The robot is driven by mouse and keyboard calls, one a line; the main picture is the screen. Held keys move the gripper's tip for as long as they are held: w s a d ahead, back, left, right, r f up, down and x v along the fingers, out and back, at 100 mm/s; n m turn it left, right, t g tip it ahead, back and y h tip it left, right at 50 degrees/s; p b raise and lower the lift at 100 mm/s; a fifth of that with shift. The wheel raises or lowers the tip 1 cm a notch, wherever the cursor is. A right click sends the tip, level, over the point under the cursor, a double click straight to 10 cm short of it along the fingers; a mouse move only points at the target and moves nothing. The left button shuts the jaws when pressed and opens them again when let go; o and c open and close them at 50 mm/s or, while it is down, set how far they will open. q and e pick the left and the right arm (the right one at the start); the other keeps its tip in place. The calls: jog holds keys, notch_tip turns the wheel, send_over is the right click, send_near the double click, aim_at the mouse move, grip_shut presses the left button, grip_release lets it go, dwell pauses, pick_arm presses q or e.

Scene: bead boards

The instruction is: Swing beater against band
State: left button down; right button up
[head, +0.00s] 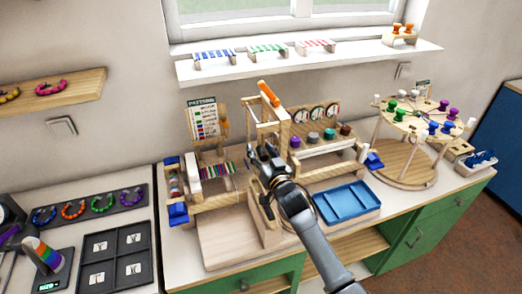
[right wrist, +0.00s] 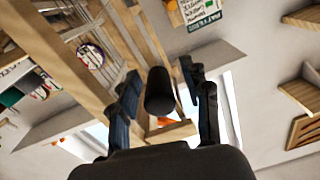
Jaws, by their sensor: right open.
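The wooden loom (head: 225,200) stands on the middle counter. A narrow band of many-coloured threads (head: 222,171) runs across its left part. A tall wooden frame (head: 254,122) with an orange piece (head: 268,94) on top rises behind my gripper; I take it for the beater, but cannot be sure. My right gripper (head: 262,157) is in front of this frame and hides its lower part. In the right wrist view its two fingers (right wrist: 166,95) are spread apart, with a dark cylinder (right wrist: 160,92) between them. I cannot tell whether they touch it. My left gripper is not in view.
A blue tray (head: 347,203) lies right of the loom. A round wooden stand with coloured spools (head: 410,118) is farther right. A dark divided tray (head: 113,254) and a bracelet rack (head: 90,207) lie on the left counter. A shelf (head: 340,57) hangs above.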

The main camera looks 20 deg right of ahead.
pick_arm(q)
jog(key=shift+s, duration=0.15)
pick_arm(e)
grip_shut()
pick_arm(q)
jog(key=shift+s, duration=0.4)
pick_arm(e)
jog(key=shift+a, duration=0.1)
jog(key=shift+a+m, duration=0.35)
jog(key=shift+m, duration=0.25)
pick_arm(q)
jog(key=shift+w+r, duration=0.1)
pick_arm(e)
jog(key=m, duration=0.1)
jog(key=a+m, duration=0.1)
jog(key=shift+s+a+r+m, duration=0.1)
jog(key=shift+a+r+m, duration=0.1)
jog(key=shift+a+m, duration=0.15)
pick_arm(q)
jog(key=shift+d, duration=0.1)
